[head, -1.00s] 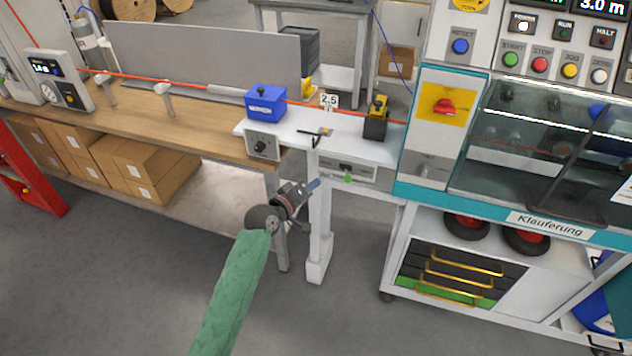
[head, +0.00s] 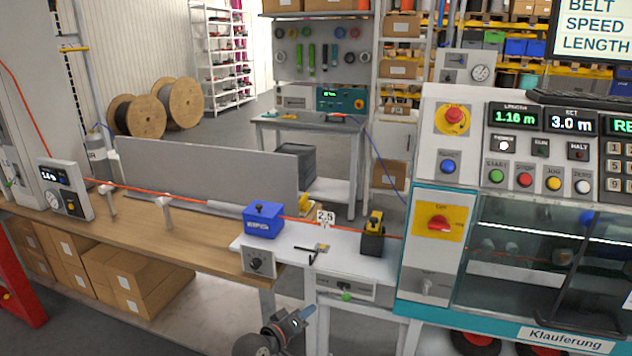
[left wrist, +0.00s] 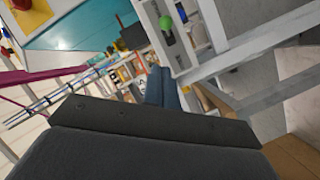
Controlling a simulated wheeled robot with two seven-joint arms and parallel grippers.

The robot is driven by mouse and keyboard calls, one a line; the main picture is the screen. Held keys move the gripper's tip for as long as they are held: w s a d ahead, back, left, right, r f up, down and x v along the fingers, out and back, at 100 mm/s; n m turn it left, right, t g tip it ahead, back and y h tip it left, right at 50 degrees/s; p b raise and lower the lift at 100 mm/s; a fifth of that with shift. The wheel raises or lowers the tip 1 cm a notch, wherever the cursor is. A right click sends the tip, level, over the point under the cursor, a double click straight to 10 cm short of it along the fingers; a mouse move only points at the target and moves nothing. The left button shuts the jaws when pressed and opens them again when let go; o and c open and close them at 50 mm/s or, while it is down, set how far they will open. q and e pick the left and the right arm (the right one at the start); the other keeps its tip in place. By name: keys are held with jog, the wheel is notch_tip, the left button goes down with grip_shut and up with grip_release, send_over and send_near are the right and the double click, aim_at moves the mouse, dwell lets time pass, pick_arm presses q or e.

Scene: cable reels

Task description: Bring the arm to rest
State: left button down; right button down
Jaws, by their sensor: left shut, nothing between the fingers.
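My left gripper (head: 308,314) shows at the bottom middle of the head view, in front of the bench and below the white table top. Its blue-grey fingers are together and hold nothing. In the left wrist view the shut fingers (left wrist: 162,90) point away from the camera, with the underside of the bench and its green knob (left wrist: 166,23) beyond them. The gripper appears apart from the bench legs. My left forearm is mostly out of the head view. My right gripper is not in view.
A wooden bench (head: 190,238) with an orange cable joins a white table top (head: 340,262) carrying a blue box (head: 264,220) and a black-yellow device (head: 373,236). The control machine (head: 440,225) stands at the right. Cardboard boxes (head: 140,283) lie under the bench.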

pick_arm(q)
jog(key=w+a+f+m+g+y, duration=0.1)
jog(key=a+f+m+y, duration=0.15)
jog(key=f, duration=0.55)
jog(key=a+f+m+g+y, duration=0.1)
jog(key=a+f+m+y, duration=0.15)
jog(key=f, duration=0.55)
jog(key=s+a+f+g+y, duration=0.1)
jog(key=s+a+f+g, duration=0.2)
jog(key=f, duration=0.6)
jog(key=s+a+f+g+y, duration=0.1)
jog(key=s+a+f+y, duration=0.15)
jog(key=s+f, duration=0.45)
jog(key=s+a+f+g, duration=0.1)
jog(key=s+a+f, duration=0.1)
jog(key=s+f, duration=0.5)
jog(key=s+a+f+g, duration=0.1)
jog(key=s+a+f, duration=0.2)
jog(key=s+f, duration=0.45)
jog(key=s+f+g, duration=0.1)
jog(key=s+f, duration=0.4)
jog(key=s, duration=0.5)
jog(key=s+f+g, duration=0.2)
jog(key=s+f, duration=0.3)
jog(key=s, duration=0.5)
jog(key=shift+s+a+f+y, duration=0.15)
jog(key=shift+s+a+y, duration=0.05)
jog(key=shift+s+y, duration=0.2)
